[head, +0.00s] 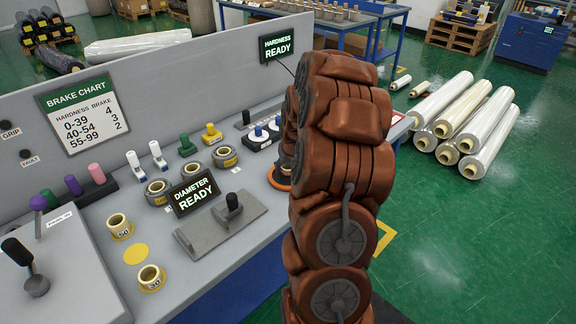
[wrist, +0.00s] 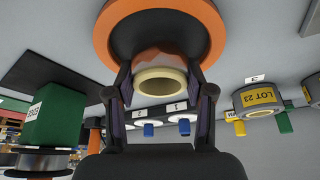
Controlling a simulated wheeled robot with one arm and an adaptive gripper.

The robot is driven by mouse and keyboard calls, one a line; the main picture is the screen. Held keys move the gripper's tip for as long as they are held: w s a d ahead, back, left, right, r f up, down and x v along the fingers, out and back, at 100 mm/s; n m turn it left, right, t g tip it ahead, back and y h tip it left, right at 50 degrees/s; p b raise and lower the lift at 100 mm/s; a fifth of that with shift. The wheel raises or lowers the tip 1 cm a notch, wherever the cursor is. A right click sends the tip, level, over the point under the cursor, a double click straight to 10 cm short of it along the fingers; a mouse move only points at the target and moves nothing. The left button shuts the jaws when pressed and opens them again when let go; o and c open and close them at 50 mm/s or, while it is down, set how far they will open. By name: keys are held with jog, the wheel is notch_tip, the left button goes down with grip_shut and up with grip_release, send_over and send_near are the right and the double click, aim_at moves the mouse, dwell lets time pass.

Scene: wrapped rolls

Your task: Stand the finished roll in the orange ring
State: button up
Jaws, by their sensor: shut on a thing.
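The orange ring (wrist: 217,30) fills the top of the wrist view, with a dark centre. In the head view only its left edge (head: 278,180) shows on the bench, behind my arm. My gripper (wrist: 160,84) is shut on a small roll, whose pale cream core end (wrist: 160,73) shows between the fingertips, with a brownish part beyond it. The roll lies in line with the ring's dark centre in the wrist view. I cannot tell whether it touches the ring or stands inside it.
Cream rolls marked 50 (head: 120,228) and 30 (head: 151,276) stand on the grey bench, near a yellow disc (head: 136,254). The DIAMETER display (head: 193,190) and several grey rolls stand left of my arm. A green block (wrist: 50,122) is left of the gripper.

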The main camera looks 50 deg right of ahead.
jog(key=shift+f, duration=0.25)
jog(key=shift+f, duration=0.15)
jog(key=o, duration=1.2)
jog(key=shift+c, duration=0.2)
jog(key=b+v, duration=0.3)
jog(key=v, duration=0.9)
